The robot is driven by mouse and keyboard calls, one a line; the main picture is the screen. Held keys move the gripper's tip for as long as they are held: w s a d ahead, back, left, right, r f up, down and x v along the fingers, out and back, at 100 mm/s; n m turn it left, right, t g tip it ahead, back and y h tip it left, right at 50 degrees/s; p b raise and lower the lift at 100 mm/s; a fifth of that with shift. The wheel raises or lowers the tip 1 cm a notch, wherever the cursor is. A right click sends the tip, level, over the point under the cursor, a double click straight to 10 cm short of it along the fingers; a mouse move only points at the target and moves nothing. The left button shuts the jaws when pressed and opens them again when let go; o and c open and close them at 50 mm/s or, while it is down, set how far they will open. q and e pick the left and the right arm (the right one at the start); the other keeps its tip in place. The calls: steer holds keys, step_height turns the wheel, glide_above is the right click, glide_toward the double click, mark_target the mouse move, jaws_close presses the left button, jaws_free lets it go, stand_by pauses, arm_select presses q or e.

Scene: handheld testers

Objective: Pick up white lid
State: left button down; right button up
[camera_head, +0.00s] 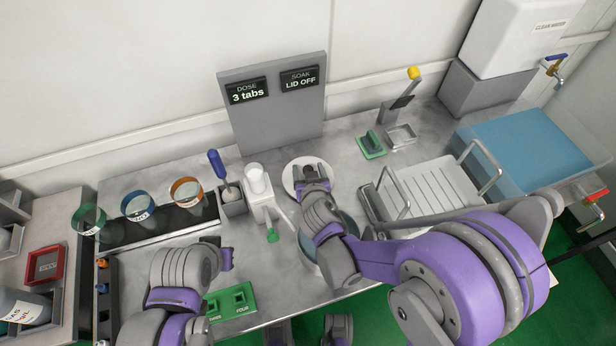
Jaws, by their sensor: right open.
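The white lid (289,178) is a round pale disc lying on the grey counter below the sign panel. My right gripper (309,172) is open and over the lid, covering its middle and near part. Whether the fingers touch the lid cannot be told. My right forearm hides much of a round bluish vessel (307,246) just in front of the lid. My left gripper (227,258) is low at the left, near the counter's front, far from the lid; its jaws are not clear.
A white bottle (257,180) stands left of the lid, beside a holder with a blue-handled tool (217,165). Several coloured-rim cups (187,192) stand further left. A green block (230,301) lies near the front edge.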

jaws_close()
stand_by(0.4)
